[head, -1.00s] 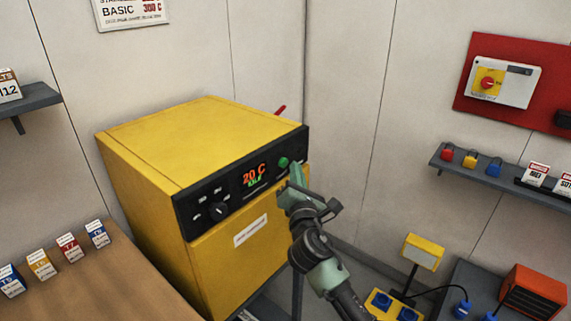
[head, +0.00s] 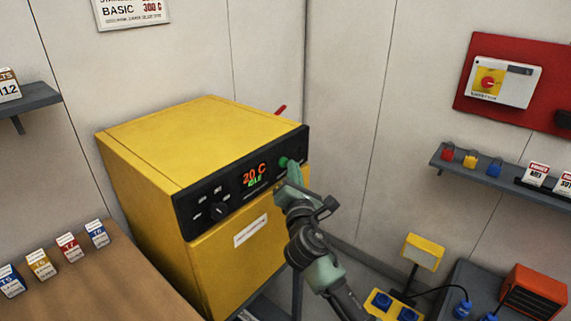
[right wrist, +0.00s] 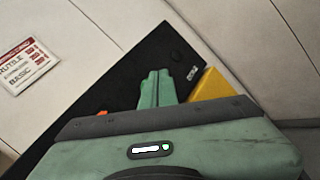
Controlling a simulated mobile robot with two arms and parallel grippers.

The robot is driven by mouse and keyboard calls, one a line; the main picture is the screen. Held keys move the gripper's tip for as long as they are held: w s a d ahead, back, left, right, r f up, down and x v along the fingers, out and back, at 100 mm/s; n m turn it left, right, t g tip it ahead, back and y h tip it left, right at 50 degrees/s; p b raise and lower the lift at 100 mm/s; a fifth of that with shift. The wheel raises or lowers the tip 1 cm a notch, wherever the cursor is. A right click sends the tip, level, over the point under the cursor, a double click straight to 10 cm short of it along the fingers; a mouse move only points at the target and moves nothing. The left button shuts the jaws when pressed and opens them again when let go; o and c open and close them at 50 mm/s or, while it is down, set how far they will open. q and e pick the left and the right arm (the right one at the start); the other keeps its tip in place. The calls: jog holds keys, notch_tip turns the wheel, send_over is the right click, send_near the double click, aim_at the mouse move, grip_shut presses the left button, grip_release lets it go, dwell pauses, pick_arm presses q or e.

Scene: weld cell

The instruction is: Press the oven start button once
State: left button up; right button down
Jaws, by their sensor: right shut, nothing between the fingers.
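The yellow oven (head: 205,140) stands in the corner. Its black front panel (head: 190,212) carries a knob, a display (head: 254,175) reading 20 C with IDLE in green, and a green start button (head: 283,161). My right gripper (head: 292,168) is shut and empty, its fingertips right at the button's lower right, covering part of it. I cannot tell whether they touch. In the right wrist view the shut fingers (right wrist: 157,84) lie in front of the black panel (right wrist: 120,78), and the button is hidden. My left gripper is not in view.
A wooden bench (head: 100,275) with several small labelled boxes is at the left. At the right are a shelf (head: 505,180) with padlocks, a red board (head: 520,50) with a switch, and an orange unit (head: 533,292). A red lever (head: 280,110) shows behind the oven.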

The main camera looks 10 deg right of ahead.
jog(key=shift+w+a, duration=0.35)
jog(key=shift+w, duration=0.05)
dwell(0.9)
jog(key=shift+s+d, duration=0.1)
jog(key=shift+s, duration=0.05)
dwell(0.3)
jog(key=shift+s+d+p, duration=0.35)
jog(key=shift+s+d, duration=0.15)
jog(key=shift+s, duration=0.15)
jog(key=s+d+p, duration=0.1)
jog(key=s, duration=0.1)
jog(key=s+d+p, duration=0.1)
jog(key=s+d, duration=0.1)
dwell(0.8)
